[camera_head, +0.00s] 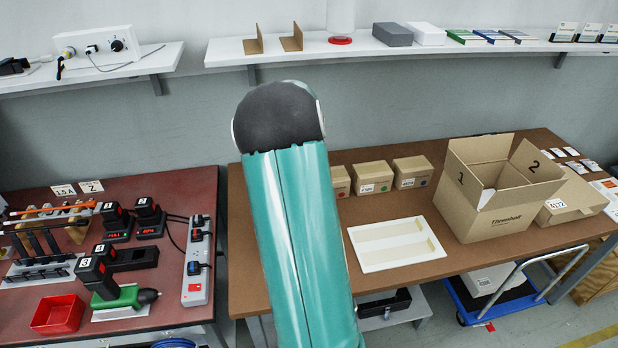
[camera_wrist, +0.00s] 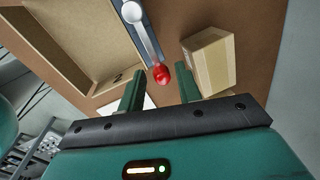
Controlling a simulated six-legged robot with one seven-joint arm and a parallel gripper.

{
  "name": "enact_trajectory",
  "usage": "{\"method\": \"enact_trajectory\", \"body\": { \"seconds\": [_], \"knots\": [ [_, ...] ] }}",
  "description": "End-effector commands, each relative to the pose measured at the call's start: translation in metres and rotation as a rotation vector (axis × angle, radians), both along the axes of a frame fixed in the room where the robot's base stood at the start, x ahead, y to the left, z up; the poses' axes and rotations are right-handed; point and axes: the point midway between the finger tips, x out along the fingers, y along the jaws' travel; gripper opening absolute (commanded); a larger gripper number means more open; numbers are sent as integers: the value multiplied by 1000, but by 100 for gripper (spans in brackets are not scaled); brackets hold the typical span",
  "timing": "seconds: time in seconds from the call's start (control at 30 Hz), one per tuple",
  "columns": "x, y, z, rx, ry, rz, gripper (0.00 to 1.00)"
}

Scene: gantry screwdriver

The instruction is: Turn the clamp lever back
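In the wrist view, the clamp lever is a silver bar with a round pivot at its upper end and a red ball knob (camera_wrist: 161,75) at its near end. It runs down the picture toward my gripper (camera_wrist: 159,86). My gripper is open, with one green finger on each side of the knob in the picture. I cannot tell whether the knob is at the same depth as the fingertips; no contact shows. In the head view, my teal arm blocks the middle, and neither the lever nor my gripper can be seen.
A small taped carton (camera_wrist: 209,62) stands close right of the lever; a larger cardboard box (camera_wrist: 85,40) lies left. The head view shows a white tray (camera_head: 395,262), an open carton (camera_head: 490,211) on the brown table, a red-topped tool bench (camera_head: 190,285) left, and wall shelves (camera_head: 230,54).

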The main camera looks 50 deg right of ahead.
Motion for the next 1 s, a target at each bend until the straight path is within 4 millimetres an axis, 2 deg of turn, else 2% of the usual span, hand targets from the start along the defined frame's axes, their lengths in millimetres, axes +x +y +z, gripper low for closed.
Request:
{"method": "enact_trajectory", "body": {
  "seconds": [0.3, 0.47, 1.0],
  "knots": [
    [-1, 0, 0, -1, 1, 0, 41],
    [-1, 0, 13, -3, -1, 1, 41],
    [-12, 14, 119, -2, -1, 1, 41]
  ]
}}
